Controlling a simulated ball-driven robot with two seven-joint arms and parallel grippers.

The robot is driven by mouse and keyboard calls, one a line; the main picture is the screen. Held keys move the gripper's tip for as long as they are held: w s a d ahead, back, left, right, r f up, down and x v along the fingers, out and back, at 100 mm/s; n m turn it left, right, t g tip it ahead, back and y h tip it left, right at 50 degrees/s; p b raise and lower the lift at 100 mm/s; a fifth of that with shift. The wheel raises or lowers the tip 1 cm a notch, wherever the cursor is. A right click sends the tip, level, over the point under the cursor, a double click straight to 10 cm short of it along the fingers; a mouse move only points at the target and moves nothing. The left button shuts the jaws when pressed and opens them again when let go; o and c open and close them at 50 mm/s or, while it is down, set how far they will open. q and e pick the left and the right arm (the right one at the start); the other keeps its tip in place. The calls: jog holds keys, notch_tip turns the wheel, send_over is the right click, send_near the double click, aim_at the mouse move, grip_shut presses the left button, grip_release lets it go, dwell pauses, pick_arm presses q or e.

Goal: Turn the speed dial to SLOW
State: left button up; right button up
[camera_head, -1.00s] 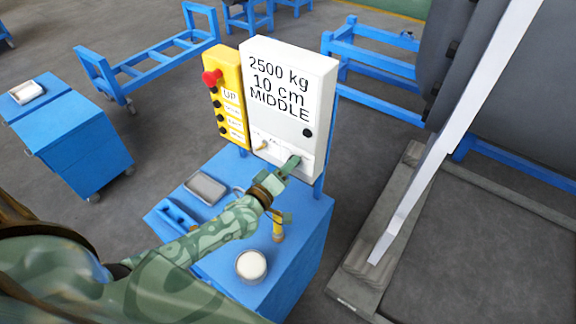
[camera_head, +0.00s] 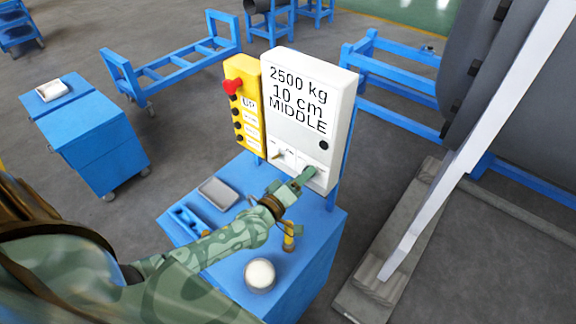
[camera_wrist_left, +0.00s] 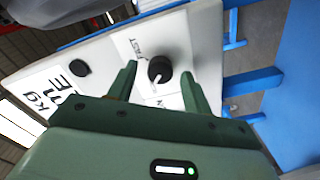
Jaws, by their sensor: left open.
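The white control box (camera_head: 314,72) stands upright at the back of the blue cart and reads "2500 kg 10 cm MIDDLE". My left gripper (camera_head: 309,174) is at the lower right part of its face and hides the dial in the head view. In the left wrist view the black round speed dial (camera_wrist_left: 160,69), with a white pointer mark, sits between my two open green fingers. A "FAST" label is printed beside it; another label is mostly hidden by the gripper. I cannot tell whether a finger touches the dial. My right gripper is not in view.
A yellow button panel (camera_head: 243,107) with a red knob (camera_head: 232,87) adjoins the box. The blue cart top (camera_head: 226,255) holds a grey tray (camera_head: 217,192) and a round white-topped container (camera_head: 260,275). A large grey drum stands at right.

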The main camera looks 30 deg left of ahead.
pick_arm(q)
jog(key=s+a, duration=0.2)
jog(key=s, duration=1.3)
jog(key=shift+s+a+b, duration=0.15)
jog(key=shift+s+b, duration=0.2)
